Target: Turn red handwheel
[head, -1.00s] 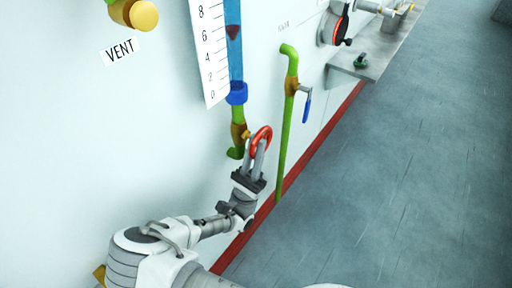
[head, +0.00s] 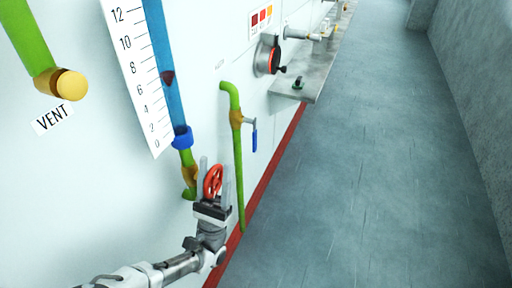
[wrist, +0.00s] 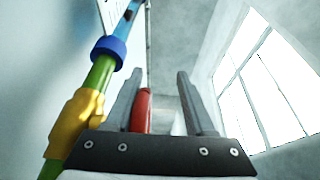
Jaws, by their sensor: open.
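The red handwheel (head: 213,181) sits on the brass valve at the foot of the green and blue gauge pipe on the white wall. In the wrist view the handwheel (wrist: 142,112) shows edge-on as a red strip, close to the left finger. My gripper (head: 214,178) is open, its fingers pointing up on either side of the wheel in the head view. In the wrist view my gripper (wrist: 163,90) has a gap between the wheel and its right finger. I cannot tell whether the left finger touches the wheel.
A brass valve body (wrist: 76,122) and blue collar (wrist: 109,48) stand left of the fingers. A green pipe with a blue lever (head: 254,140) is to the right. A grey shelf (head: 310,86) juts out farther along. The floor (head: 370,190) is clear.

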